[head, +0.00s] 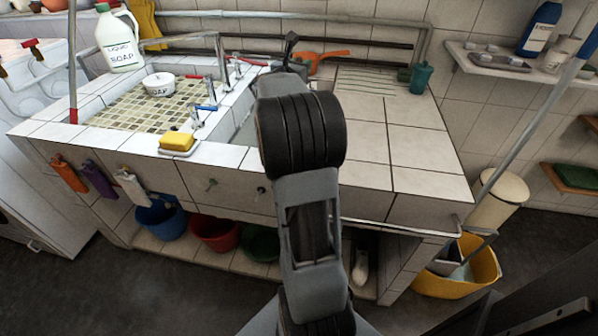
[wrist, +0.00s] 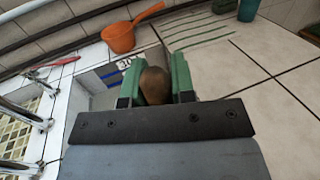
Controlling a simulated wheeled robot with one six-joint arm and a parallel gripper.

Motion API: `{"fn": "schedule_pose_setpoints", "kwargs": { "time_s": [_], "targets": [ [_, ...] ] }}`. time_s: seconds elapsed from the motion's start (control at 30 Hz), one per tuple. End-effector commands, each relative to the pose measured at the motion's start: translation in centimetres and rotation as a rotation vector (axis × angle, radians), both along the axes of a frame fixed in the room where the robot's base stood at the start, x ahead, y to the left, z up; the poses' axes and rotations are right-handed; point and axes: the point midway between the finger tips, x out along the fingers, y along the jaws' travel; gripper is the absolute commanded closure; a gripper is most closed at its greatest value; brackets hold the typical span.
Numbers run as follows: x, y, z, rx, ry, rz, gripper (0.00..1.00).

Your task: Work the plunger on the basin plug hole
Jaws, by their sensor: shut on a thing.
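In the wrist view, my gripper (wrist: 156,72) has its green fingers shut on a rounded brown end, which looks like the plunger's handle (wrist: 154,88). The rest of the plunger is hidden behind the gripper. The white basin (wrist: 82,102) shows below and to the left of the fingers, with a blue and white patch inside near the far wall. The plug hole is hidden in both views. In the head view, my arm covers the gripper, the plunger and most of this basin (head: 246,131).
An orange scoop (head: 322,57) lies behind my arm. A green cup (head: 421,77) stands at the back right. The tiled counter (head: 410,150) right of my arm is clear.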

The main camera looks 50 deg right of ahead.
Motion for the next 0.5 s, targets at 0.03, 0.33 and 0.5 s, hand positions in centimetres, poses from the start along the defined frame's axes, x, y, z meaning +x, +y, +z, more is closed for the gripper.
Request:
{"fn": "schedule_pose_setpoints", "kwargs": {
  "time_s": [0.03,0.33,0.5],
  "targets": [
    [0.0,0.0,0.0,-0.002,-0.001,0.000,1.00],
    [0.0,0.0,-0.9,-0.001,-0.002,0.000,1.00],
    [0.0,0.0,-1.4,-0.001,-0.002,0.000,1.00]
  ]
}}
